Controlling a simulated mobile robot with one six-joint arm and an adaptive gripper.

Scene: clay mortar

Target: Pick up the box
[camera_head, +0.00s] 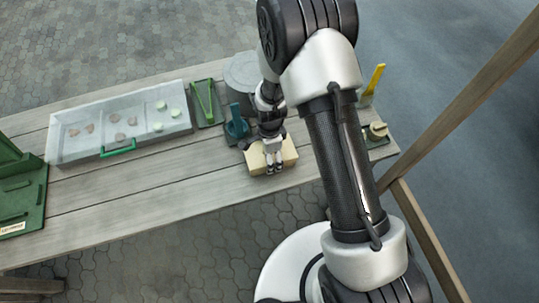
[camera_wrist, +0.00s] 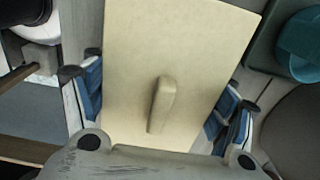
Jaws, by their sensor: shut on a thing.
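The box is cream-coloured with a small raised grip on its top. In the head view the box (camera_head: 288,152) is at the table's front edge, partly covered by my gripper (camera_head: 273,160), which points down over it. In the wrist view the box (camera_wrist: 190,50) fills the middle of the picture, tilted a little. My gripper (camera_wrist: 156,100) has its blue-padded fingers on either side of the box, shut on it. Whether the box's underside rests on the table or is clear of it cannot be told.
A teal holder (camera_head: 237,124) stands just behind and left of the box. A clear compartment tray (camera_head: 75,152) with a green handle holds several small pieces. A green tray (camera_head: 205,119), a grey round thing (camera_head: 240,70) and a green case (camera_head: 22,195) share the wooden table (camera_head: 150,188).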

